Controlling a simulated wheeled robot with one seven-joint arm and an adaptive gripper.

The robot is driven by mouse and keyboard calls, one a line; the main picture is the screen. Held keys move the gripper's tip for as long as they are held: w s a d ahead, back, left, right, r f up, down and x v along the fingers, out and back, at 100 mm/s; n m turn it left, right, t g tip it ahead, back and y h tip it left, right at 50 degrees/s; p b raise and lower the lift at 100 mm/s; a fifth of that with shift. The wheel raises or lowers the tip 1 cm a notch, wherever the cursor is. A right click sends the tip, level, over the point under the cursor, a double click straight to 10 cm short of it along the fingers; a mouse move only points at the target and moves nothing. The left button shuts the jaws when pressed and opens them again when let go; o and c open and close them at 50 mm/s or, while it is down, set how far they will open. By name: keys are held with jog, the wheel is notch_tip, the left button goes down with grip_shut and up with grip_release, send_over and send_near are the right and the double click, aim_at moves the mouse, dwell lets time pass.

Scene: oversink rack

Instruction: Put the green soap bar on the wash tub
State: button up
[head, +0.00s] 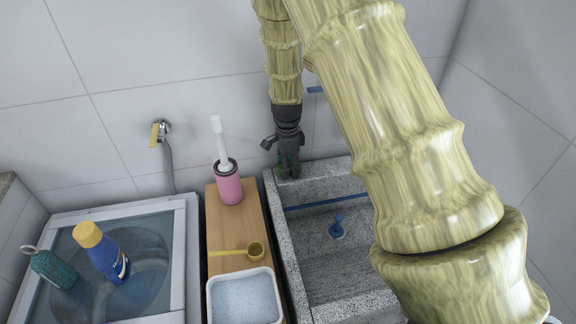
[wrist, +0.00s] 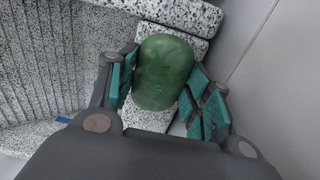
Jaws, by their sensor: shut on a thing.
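The green soap bar (wrist: 166,72) is a rounded, smooth block in the wrist view. My gripper (wrist: 165,85) is shut on it, with teal pads on both sides. In the head view, my gripper (head: 288,163) points down at the back left corner of the speckled grey stone wash tub (head: 285,235). The soap is mostly hidden by the fingers there. In the wrist view the tub's rim (wrist: 186,12) lies beneath and beyond the soap. I cannot tell whether the soap touches the rim.
A wooden board (head: 216,225) left of the tub holds a pink brush holder (head: 229,188), a yellow scoop (head: 233,253) and a white powder tray (head: 244,298). A glass-lidded washer (head: 150,290) bears a blue bottle (head: 112,262) and a teal item (head: 52,270). The wall is close behind.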

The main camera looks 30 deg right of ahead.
jog(key=shift+f, duration=0.45)
jog(key=shift+f, duration=0.15)
jog(key=o, duration=1.1)
jog(key=shift+c, duration=0.2)
notch_tip(320, 180, up, 12)
jog(key=b, duration=0.2)
jog(key=shift+a, duration=0.1)
